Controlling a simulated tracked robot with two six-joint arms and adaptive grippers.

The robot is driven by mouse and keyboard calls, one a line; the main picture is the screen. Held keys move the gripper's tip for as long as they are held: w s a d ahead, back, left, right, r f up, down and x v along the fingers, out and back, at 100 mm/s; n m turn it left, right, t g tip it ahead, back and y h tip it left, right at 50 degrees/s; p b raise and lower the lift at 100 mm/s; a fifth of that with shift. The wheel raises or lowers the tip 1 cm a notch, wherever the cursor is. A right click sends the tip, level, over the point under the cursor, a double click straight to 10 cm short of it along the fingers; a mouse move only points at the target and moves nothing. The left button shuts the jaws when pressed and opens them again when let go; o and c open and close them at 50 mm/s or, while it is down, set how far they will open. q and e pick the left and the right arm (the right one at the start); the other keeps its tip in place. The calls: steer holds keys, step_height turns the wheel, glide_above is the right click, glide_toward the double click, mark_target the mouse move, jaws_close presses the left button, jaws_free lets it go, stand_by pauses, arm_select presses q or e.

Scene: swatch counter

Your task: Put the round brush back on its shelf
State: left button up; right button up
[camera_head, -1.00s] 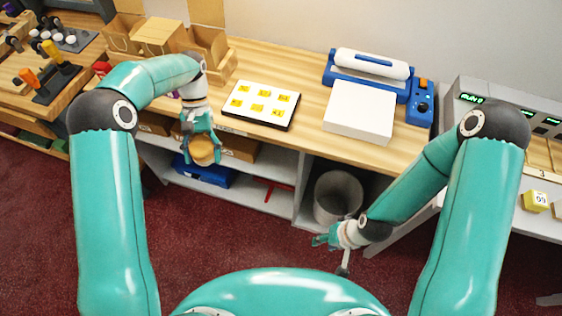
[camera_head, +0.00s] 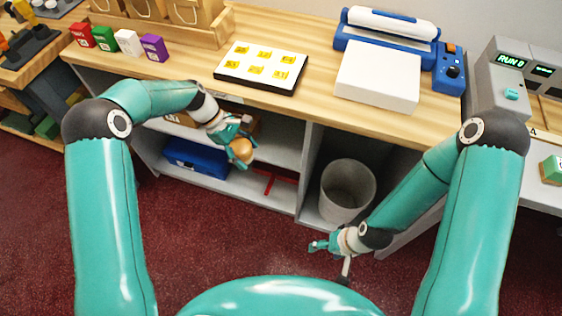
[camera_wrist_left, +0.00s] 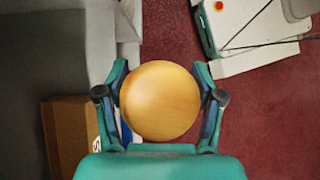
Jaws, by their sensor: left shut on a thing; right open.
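The round brush (camera_head: 241,151) shows as a smooth, round, wooden piece. My left gripper (camera_head: 238,147) is shut on it, in front of the grey shelves under the counter. In the left wrist view the brush (camera_wrist_left: 160,101) sits between the two fingers, and its far side is hidden. The upper shelf (camera_head: 287,156) lies just behind and to the right of the gripper. I cannot tell whether the brush is over the shelf or in front of it. My right gripper (camera_head: 329,258) is open and empty, low over the red carpet.
A cardboard box (camera_wrist_left: 66,135) stands on the upper shelf, partly hidden by my left arm. A blue case (camera_head: 196,158) and a red item (camera_head: 275,183) are on the lower shelf. A grey bin (camera_head: 347,187) stands right of the divider. The wooden counter (camera_head: 320,105) overhangs the shelves.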

arm_select(q)
steer(key=w+a+f+n+t+b, duration=0.25)
steer(key=f+n+t+b, duration=0.35)
steer(key=f+n+b, duration=0.55)
steer(key=y+p, duration=0.1)
steer(key=p, duration=0.3)
glide_toward(290, 144)
steer(key=f, duration=0.2)
steer(key=s+a+f, duration=0.1)
steer(key=shift+f, duration=0.4)
steer(key=shift+w+d, duration=0.55)
steer(key=shift+d, duration=0.05)
steer(key=w+d, duration=0.2)
steer(key=shift+d, duration=0.3)
steer(key=shift+f+b, duration=0.35)
steer(key=shift+f, duration=0.4)
arm_select(e)
step_height(290, 144, down, 11)
arm_select(q)
steer(key=shift+a+f, duration=0.1)
